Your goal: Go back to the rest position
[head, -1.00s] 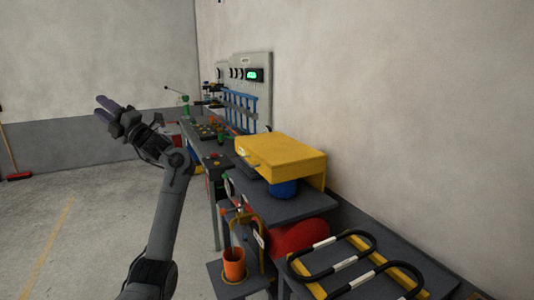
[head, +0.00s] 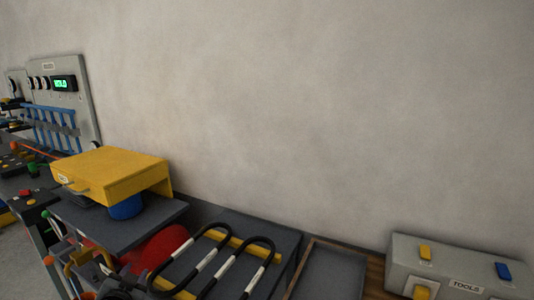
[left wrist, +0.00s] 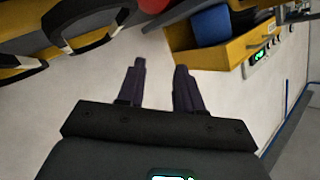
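My left gripper (left wrist: 159,82) shows in the left wrist view with its two dark purple fingers apart and nothing between them. Behind the fingers is only pale wall. In the head view a dark piece (head: 118,292) at the bottom edge looks like part of my left arm; the fingers cannot be made out there. My right gripper is in neither view.
Black looped bars (head: 208,262) lie on a yellow-edged stand, also in the left wrist view (left wrist: 85,30). A yellow cover (head: 110,172) sits over a blue cylinder (head: 126,209). A grey toolbox (head: 455,265) stands right. A panel (head: 62,105) stands left.

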